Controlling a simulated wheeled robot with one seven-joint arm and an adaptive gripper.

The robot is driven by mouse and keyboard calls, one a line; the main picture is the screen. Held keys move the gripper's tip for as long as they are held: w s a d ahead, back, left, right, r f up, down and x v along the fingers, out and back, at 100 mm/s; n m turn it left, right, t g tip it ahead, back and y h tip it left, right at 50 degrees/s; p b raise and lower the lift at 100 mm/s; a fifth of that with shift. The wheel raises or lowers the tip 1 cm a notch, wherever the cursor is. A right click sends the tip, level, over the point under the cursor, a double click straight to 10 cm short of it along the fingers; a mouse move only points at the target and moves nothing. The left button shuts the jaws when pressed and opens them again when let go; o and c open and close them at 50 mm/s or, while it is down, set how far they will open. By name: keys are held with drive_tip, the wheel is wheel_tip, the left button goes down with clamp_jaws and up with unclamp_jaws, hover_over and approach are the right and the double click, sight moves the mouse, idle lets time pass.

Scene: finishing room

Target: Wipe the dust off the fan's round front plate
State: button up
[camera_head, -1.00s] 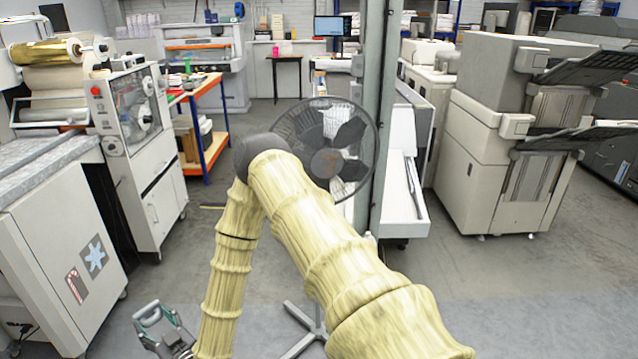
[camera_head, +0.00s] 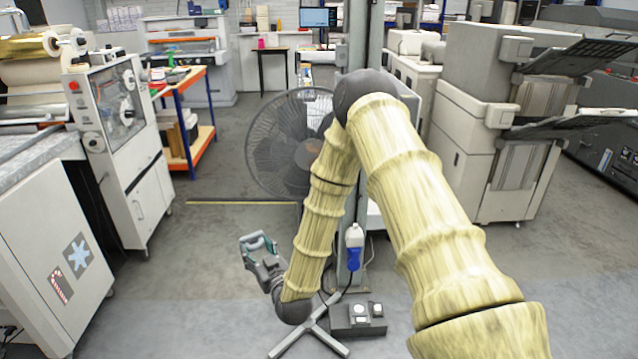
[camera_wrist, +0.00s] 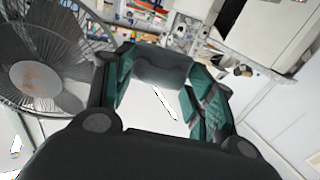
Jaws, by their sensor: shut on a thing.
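The fan (camera_head: 268,135) stands ahead in the head view, behind my arm, which hides its right part. Its round front plate (camera_head: 305,154) shows beside my forearm. In the wrist view the fan's round plate (camera_wrist: 35,82) is at the left, with brownish dust on its face. My gripper (camera_head: 258,244) is low, in front of and below the fan, apart from it. In the wrist view its teal-lined fingers (camera_wrist: 160,75) are shut on a dark grey block-like thing (camera_wrist: 163,66). What that thing is I cannot tell.
The fan's stand legs (camera_head: 318,338) spread on the floor. A white cabinet (camera_head: 50,250) is at the left; large grey machines (camera_head: 485,130) are at the right. Floor left of the gripper is clear.

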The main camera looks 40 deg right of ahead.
drive_tip(key=w+d+r+m+g+h, duration=0.1)
drive_tip(key=d+r+m+h, duration=0.1)
drive_tip(key=d+r, duration=0.75)
drive_tip(key=d+r+m+h, duration=0.1)
drive_tip(key=d+r+h, duration=0.35)
drive_tip(key=d, duration=0.75)
drive_tip(key=w+d+r+y, duration=0.1)
drive_tip(key=w, duration=0.4)
drive_tip(key=shift+w+d+y+b, duration=0.15)
drive_tip(key=shift+w+y+b, duration=0.15)
drive_tip(key=shift+w+y, duration=0.1)
drive_tip(key=shift+x, duration=1)
